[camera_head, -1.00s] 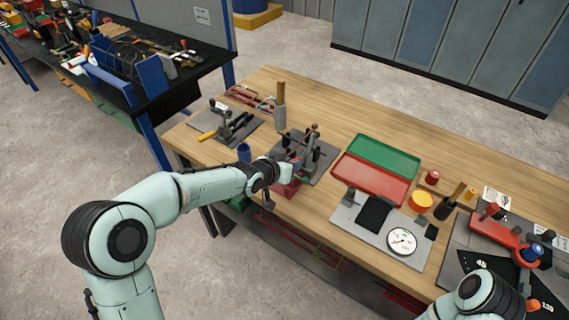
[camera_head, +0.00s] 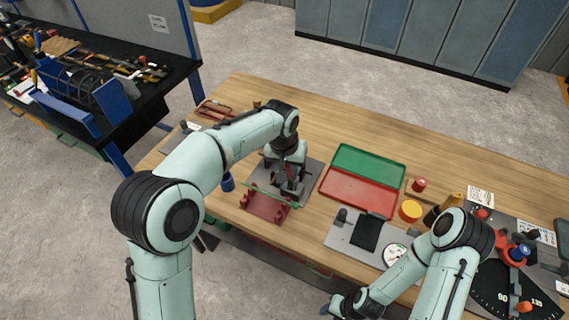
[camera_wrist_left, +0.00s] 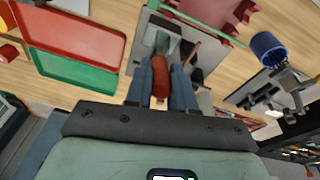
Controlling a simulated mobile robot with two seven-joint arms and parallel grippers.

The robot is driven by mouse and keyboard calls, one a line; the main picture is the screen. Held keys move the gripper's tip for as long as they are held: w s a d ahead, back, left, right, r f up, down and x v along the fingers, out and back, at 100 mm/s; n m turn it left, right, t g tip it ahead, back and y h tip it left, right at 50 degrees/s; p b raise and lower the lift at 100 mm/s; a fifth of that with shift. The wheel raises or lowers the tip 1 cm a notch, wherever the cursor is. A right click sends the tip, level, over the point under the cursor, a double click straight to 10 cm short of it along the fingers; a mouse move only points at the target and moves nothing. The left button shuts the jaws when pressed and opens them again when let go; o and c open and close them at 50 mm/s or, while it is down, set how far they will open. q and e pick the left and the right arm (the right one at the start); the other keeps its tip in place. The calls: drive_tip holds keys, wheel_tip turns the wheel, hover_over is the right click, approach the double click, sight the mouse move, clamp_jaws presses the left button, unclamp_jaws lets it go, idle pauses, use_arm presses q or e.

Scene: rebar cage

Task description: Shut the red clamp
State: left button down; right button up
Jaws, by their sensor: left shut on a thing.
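The red clamp's handle (camera_wrist_left: 160,80) lies between the two blue fingers of my left gripper (camera_wrist_left: 161,68) in the left wrist view. The fingers are shut on it. In the head view my left gripper (camera_head: 288,176) reaches down over the clamp's grey base plate (camera_head: 314,171). The arm hides part of the clamp there, so its exact angle is hard to tell. My right gripper (camera_head: 336,306) shows at the bottom of the head view, away from the clamp; its fingertips are too small and cut off to read.
A red bracket (camera_head: 262,207) carries a green bar beside the clamp. A red tray (camera_head: 357,193) and green tray (camera_head: 370,162) lie to the right. A blue cup (camera_head: 227,182) stands to the left. A yellow-orange round thing (camera_head: 410,210) is farther right.

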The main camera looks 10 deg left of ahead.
use_arm(q)
drive_tip(key=w+g, duration=0.1)
drive_tip(key=w+d+g+y, duration=0.1)
drive_tip(key=g, duration=0.1)
drive_tip(key=shift+w+r, duration=0.15)
drive_tip(key=shift+w, duration=0.2)
drive_tip(key=shift+g, duration=0.3)
idle(0.4)
drive_tip(key=c, duration=1.3)
unclamp_jaws()
drive_tip(key=shift+r, duration=0.1)
drive_tip(key=o, duration=0.3)
drive_tip(key=shift+w+d, duration=0.1)
drive_tip(key=shift+w, duration=0.1)
drive_tip(key=shift+o, duration=0.2)
drive_tip(key=shift+s, duration=0.25)
